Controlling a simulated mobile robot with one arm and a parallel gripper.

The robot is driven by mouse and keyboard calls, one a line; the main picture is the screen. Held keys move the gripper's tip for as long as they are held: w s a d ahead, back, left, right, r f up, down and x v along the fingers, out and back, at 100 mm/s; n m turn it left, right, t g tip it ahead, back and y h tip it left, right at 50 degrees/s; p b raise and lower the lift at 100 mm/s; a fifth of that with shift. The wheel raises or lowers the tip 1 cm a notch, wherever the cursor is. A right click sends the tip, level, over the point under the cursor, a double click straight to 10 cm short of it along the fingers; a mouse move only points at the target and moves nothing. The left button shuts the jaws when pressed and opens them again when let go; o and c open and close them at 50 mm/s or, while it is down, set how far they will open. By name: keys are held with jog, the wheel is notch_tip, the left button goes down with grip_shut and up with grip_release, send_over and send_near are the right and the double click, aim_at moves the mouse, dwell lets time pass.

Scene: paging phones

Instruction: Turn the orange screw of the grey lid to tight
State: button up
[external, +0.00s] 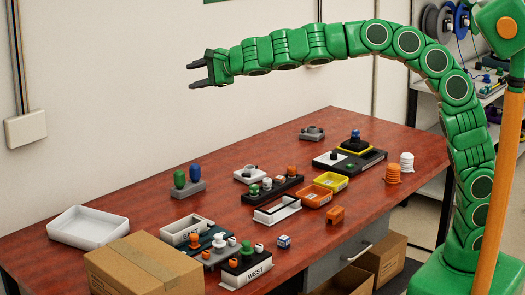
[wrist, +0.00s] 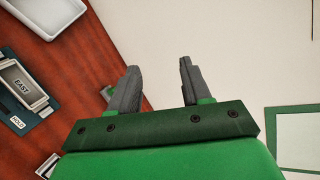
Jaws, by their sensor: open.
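A grey block (external: 212,258) stands at the front of the table in the external view, between two containers marked EAST and WEST. Orange knobs and a white knob stand on it, one orange knob (external: 194,241) at its left. Which part is the lid, and which orange piece is its screw, is too small to tell; so is how tight it sits. My gripper (external: 194,75) is open and empty, high above the table's back left, well apart from the block. In the wrist view my gripper (wrist: 159,67) shows two spread fingers with nothing between them.
A cardboard box (external: 148,270) stands at the front edge, left of the block. A white tray (external: 88,229) lies behind it. The EAST container (external: 186,228) and WEST container (external: 245,273) flank the block. Several small parts and trays cover the middle; bare red tabletop (external: 120,190) lies back left.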

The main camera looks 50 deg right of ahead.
notch_tip(320, 180, down, 10)
jog(key=a+m+g+h, duration=0.2)
jog(key=m+g, duration=0.1)
jog(key=m, duration=0.1)
jog(key=m+g+h, duration=0.1)
jog(key=m+g, duration=0.3)
jog(key=g, duration=0.6)
send_over(206, 252)
notch_tip(206, 252, down, 22)
jog(key=shift+f, duration=3.75)
grip_shut()
